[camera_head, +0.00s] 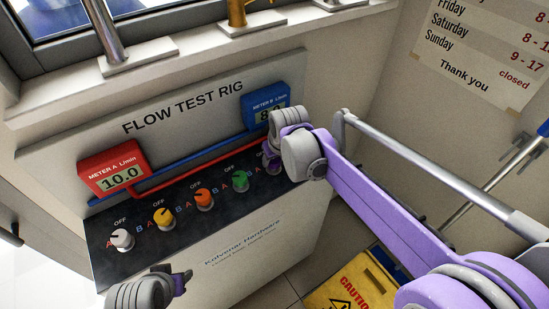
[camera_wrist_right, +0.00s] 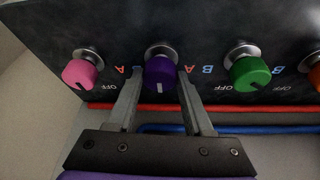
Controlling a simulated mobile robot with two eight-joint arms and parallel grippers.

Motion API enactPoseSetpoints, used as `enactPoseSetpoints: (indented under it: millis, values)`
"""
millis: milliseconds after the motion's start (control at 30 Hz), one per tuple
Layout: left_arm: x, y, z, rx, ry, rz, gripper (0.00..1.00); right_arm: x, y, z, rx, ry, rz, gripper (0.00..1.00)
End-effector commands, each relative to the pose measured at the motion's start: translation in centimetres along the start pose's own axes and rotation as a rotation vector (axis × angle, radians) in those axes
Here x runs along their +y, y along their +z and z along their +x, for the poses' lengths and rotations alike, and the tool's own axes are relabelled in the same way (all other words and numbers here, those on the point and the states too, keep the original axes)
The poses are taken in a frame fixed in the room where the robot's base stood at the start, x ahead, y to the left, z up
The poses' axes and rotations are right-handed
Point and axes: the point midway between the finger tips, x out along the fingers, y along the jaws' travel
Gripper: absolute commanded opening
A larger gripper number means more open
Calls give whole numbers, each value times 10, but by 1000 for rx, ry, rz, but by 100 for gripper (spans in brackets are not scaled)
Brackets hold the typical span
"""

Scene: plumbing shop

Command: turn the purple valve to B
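The purple valve (camera_wrist_right: 160,73) is a round knob on a silver stem in the right wrist view. Its white mark points straight down in that view, toward the pipes. In the head view the right gripper (camera_head: 274,158) covers the purple valve. My left gripper (camera_head: 165,285) is at the bottom left, in front of the panel; its fingers are not clear.
White (camera_head: 122,240), yellow (camera_head: 164,218), orange (camera_head: 204,200) and green (camera_head: 240,181) knobs line the black panel. A pink knob (camera_wrist_right: 80,73) neighbours the purple one. Red meter A (camera_head: 113,168) reads 10.0; blue meter B (camera_head: 262,103) is partly hidden. A yellow caution sign (camera_head: 345,292) is below right.

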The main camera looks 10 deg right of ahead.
Motion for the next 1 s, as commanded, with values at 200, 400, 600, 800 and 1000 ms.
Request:
enactPoseSetpoints:
  millis: [200,400,600,800,1000]
  values:
    - [0,0,0,0,0,0,50,0,0,0,0,0,0,8]
    - [0,0,0,0,0,0,50,0,0,0,0,2,4,0]
    - [0,-1,-1,0,0,0,50,0,0,0,-1,20,44,0]
    - [0,-2,-2,1,0,0,50,-2,-1,-1,-4,65,152,0]
    - [0,-4,-5,3,0,0,50,-4,-2,-1,-8,133,315,0]
